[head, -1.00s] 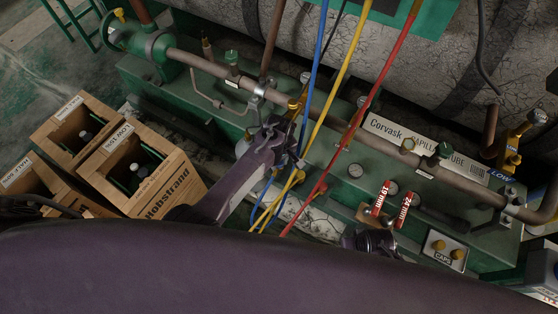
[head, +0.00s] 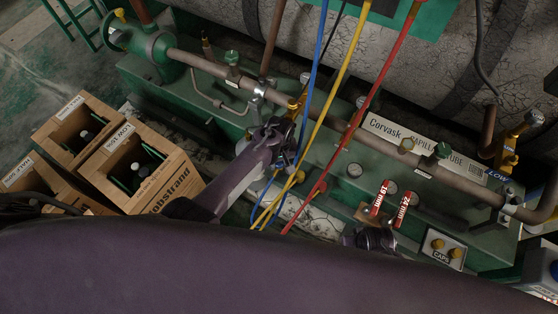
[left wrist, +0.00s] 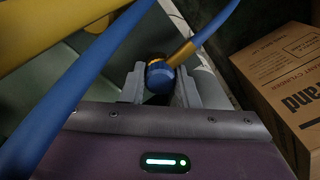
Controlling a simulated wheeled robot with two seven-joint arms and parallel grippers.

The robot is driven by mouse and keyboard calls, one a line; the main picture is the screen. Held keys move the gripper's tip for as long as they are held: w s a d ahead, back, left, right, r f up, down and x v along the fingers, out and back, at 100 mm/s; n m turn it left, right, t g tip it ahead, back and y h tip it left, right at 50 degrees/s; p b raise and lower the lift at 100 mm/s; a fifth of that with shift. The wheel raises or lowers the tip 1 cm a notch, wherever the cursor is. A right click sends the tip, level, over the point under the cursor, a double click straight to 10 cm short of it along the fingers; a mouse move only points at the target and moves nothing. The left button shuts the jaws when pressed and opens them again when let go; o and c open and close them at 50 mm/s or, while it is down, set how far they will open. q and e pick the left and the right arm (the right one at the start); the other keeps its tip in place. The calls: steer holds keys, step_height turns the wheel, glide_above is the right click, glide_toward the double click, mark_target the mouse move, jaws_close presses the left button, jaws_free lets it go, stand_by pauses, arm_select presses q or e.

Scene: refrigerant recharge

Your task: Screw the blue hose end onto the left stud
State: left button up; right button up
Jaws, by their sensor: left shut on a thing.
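My left gripper (head: 284,150) is beside the green skid, in front of the pipe. In the left wrist view its two grey fingers (left wrist: 160,86) are shut on the blue hose end (left wrist: 159,78), a blue knurled cap with a brass ferrule. The blue hose (head: 316,70) hangs from above and passes by the gripper; it also crosses the left of the wrist view (left wrist: 85,82). I cannot make out the left stud; the gripper and hoses cover that area. A dark metallic part (head: 372,239), possibly my right gripper, shows at lower centre, its fingers unclear.
Yellow (head: 335,90) and red (head: 385,80) hoses hang close to the right of the gripper. Red 19 mm and 24 mm tags (head: 393,205) and a caps box (head: 442,248) are at right.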

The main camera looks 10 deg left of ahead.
arm_select(q)
steer(key=shift+r+m+p, duration=0.15)
steer(key=shift+m+p, duration=0.2)
steer(key=shift+m, duration=1.45)
